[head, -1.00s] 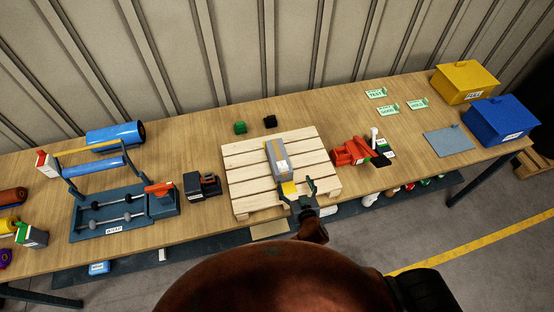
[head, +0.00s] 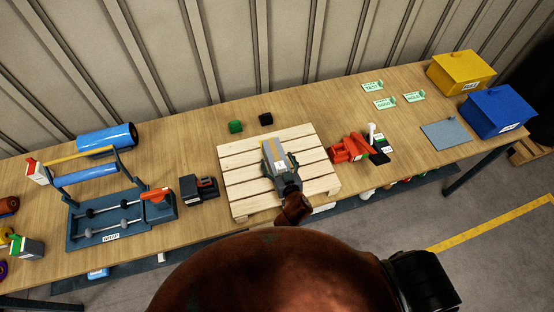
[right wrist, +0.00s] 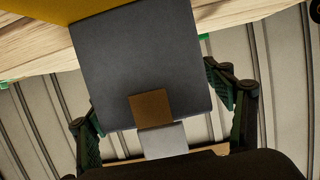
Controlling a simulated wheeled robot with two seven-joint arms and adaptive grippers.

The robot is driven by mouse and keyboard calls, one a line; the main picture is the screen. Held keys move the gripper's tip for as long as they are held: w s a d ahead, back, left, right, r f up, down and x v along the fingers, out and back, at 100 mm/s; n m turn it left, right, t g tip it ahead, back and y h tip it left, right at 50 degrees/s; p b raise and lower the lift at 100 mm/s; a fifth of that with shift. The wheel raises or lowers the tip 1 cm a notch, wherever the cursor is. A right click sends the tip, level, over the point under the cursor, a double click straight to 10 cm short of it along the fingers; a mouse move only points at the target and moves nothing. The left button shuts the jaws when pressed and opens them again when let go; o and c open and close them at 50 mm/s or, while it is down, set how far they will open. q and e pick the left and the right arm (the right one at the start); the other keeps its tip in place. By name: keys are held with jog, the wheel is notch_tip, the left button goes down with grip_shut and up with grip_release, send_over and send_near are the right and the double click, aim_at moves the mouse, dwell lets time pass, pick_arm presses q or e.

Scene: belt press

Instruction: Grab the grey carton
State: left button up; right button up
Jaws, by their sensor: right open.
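The grey carton (head: 275,148) lies on the slatted pallet (head: 236,178), with a tan strip along its top. My right gripper (head: 281,166) is at its near end, with one open finger on each side of it. In the right wrist view the carton's dark grey face (right wrist: 140,65) fills the middle, with a brown patch and a pale label at its lower edge. My right gripper's fingers (right wrist: 165,115) stand apart there, and a gap shows beside the right finger. I cannot tell whether the left one touches. My left gripper is not in view.
A black device (head: 200,190) and the blue wrap stand (head: 120,215) are left of the pallet. A red tool (head: 349,149) is close on its right. Green and black blocks (head: 235,126) sit behind it. Yellow (head: 460,72) and blue bins (head: 499,112) stand at the far right.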

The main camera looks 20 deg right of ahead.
aim_at(276, 155)
jog(key=shift+x, duration=0.9)
jog(key=shift+c, duration=0.3)
jog(key=shift+f, duration=0.1)
jog(key=c, duration=1.4)
jog(key=shift+c, duration=0.8)
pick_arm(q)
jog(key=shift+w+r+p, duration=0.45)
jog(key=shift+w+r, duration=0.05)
pick_arm(e)
jog(key=shift+r, duration=5.2)
